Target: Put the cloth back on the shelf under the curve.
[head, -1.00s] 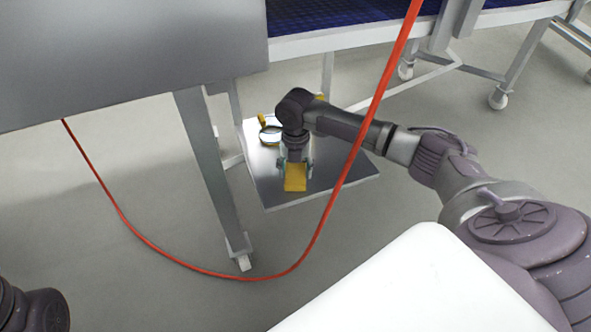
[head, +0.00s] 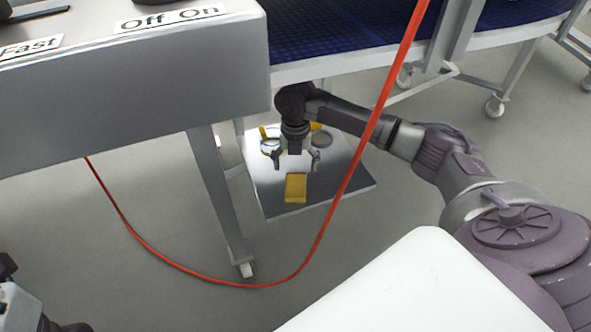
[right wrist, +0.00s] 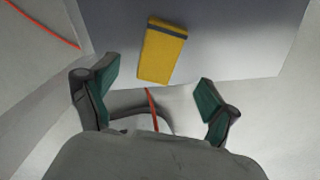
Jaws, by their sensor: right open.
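The cloth (head: 296,187) is a folded yellow piece lying flat on the grey shelf (head: 348,190) under the conveyor curve. In the right wrist view the cloth (right wrist: 163,52) shows a dark stripe near one end, and the shelf (right wrist: 250,40) fills the top of the picture. My right gripper (head: 297,166) is open and empty, just behind and above the cloth. In the right wrist view its two green-padded fingers (right wrist: 158,90) are spread wide, apart from the cloth. My left gripper (head: 15,300) shows only in part at the lower left edge.
Round things with yellow parts (head: 270,143) lie at the back of the shelf, partly hidden by my right arm. A red cable (head: 335,200) hangs in a loop in front of the shelf. A grey control box (head: 130,90) and its leg stand to the left. The blue conveyor (head: 380,40) is above.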

